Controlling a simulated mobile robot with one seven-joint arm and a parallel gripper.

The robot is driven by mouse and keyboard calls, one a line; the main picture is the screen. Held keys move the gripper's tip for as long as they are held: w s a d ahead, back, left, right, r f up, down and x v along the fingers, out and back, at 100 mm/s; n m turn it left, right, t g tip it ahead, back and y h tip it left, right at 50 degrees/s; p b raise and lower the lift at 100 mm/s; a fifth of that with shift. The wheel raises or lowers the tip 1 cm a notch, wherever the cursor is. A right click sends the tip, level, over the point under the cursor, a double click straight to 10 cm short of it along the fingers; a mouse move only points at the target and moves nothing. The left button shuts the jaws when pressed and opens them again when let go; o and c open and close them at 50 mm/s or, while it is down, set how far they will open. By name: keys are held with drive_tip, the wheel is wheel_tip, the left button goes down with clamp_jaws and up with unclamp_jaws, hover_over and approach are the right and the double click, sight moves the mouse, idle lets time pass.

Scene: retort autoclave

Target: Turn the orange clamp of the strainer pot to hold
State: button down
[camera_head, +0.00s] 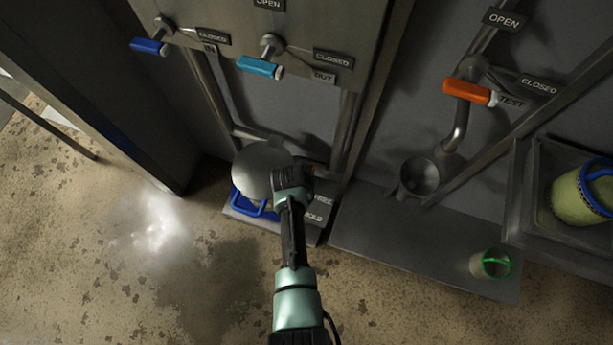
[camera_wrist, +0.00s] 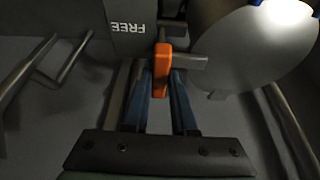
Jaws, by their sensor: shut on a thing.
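The orange clamp (camera_wrist: 162,62) is upright in the middle of the wrist view, with its lower end between the two fingers of my gripper (camera_wrist: 163,82). My gripper is shut on it. A grey bar runs right from the clamp toward a round grey lid (camera_wrist: 245,48). The FREE label (camera_wrist: 131,29) is just left of the clamp and reads upside down. In the head view my gripper (camera_head: 308,172) is at the right of the pot's grey dome (camera_head: 258,165) and hides most of the clamp. The HOLD label (camera_head: 313,217) is partly hidden by my arm.
Blue (camera_head: 150,46), cyan (camera_head: 259,67) and orange (camera_head: 466,92) valve levers are above. A funnel (camera_head: 419,176) and a green-rimmed cup (camera_head: 495,263) are to the right. The floor at lower left is open.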

idle(0.3)
drive_tip(key=c, duration=0.7)
unclamp_jaws()
drive_tip(key=p+v, duration=0.3)
drive_tip(key=v, duration=1)
drive_tip(key=shift+p, duration=0.3)
drive_tip(key=shift+w, duration=0.1)
drive_tip(key=shift+a+f, duration=0.1)
